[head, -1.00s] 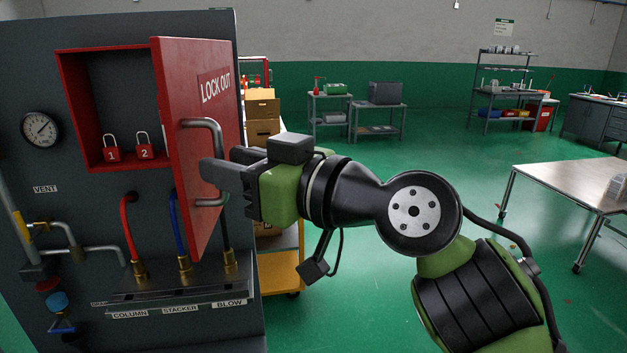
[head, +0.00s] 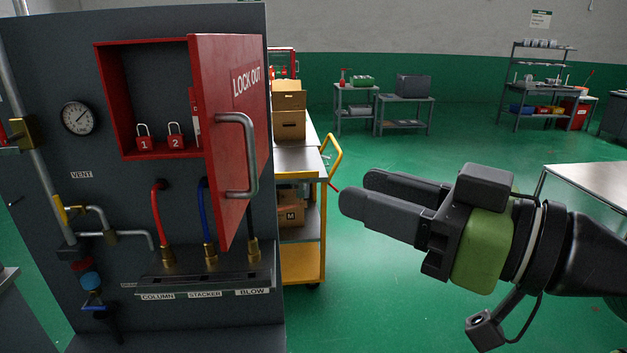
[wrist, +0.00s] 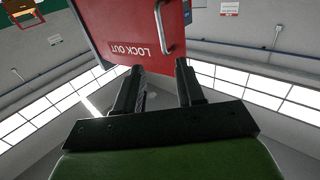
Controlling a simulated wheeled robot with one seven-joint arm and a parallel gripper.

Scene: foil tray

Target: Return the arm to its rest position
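My gripper (head: 362,194) is in the right half of the head view, to the right of the red lockout cabinet and clear of its door. Its two dark fingers point left with a gap between them and nothing held. The wrist view also shows the fingers (wrist: 158,84) apart and empty. The red door (head: 236,110), marked LOCK OUT, stands swung open, with its grey handle (head: 247,155) free. The door also shows upside down at the top of the wrist view (wrist: 120,28).
Red padlocks 1 (head: 144,142) and 2 (head: 176,141) are in the cabinet. Hoses and valves are on the dark panel (head: 100,190). A yellow-framed cart (head: 318,262) with boxes stands behind the door. A metal table (head: 595,185) is at the right. Green floor lies open between.

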